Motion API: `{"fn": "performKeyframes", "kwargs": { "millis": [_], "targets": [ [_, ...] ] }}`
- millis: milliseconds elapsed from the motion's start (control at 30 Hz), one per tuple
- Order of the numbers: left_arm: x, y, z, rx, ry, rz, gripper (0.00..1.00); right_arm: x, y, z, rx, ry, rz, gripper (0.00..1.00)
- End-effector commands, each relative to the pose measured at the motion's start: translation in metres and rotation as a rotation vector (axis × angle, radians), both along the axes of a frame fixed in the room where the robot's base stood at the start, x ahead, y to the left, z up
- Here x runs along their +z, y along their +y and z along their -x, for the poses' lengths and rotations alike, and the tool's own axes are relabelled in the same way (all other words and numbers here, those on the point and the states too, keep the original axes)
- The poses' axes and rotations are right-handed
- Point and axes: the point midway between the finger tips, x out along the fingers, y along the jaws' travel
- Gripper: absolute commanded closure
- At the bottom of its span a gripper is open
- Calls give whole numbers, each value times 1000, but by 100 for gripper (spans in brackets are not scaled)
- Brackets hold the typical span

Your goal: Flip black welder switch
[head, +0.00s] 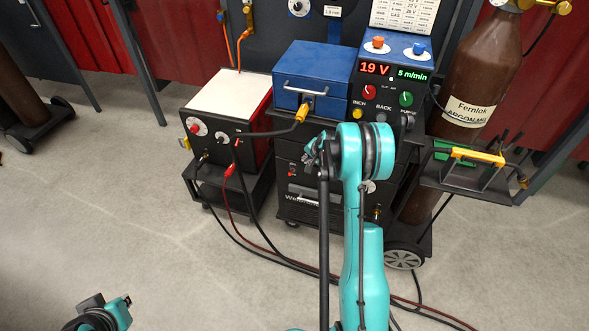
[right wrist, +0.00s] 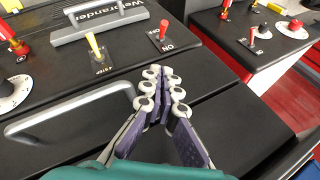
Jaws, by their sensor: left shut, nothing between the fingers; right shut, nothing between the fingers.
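The black welder (head: 290,150) stands under the blue box in the head view, partly hidden by my right arm. In the right wrist view its black front (right wrist: 115,55) carries a small red lever switch (right wrist: 163,30) marked ON, a yellow lever (right wrist: 95,46), a grey handle (right wrist: 100,24) and a dial (right wrist: 12,92). My right gripper (right wrist: 163,84) is shut and empty, its fingertips just short of the ON switch in the picture, with no contact visible. It also shows in the head view (head: 314,150).
A white-topped machine (head: 228,94) on a cart stands left of the black welder. A blue box (head: 312,70), a display unit (head: 390,75) and a brown gas bottle (head: 478,65) are nearby. Cables (head: 250,235) run along the floor.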

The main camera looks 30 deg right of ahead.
Motion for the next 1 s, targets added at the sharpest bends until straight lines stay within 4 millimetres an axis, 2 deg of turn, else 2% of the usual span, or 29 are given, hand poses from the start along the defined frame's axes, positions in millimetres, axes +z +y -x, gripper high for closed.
{"fn": "performKeyframes", "kwargs": {
  "millis": [467, 567, 1000],
  "targets": [
    [-3, 0, 0, 0, 0, 0, 100, -8, -2, -3, -3, 0, -2, 100],
    [-8, 0, 0, 0, 0, 0, 100, -19, -2, -10, -2, 0, -2, 100],
    [-44, 0, 0, 0, 0, 0, 100, -94, -3, -58, -2, -1, -2, 100]
  ]
}}
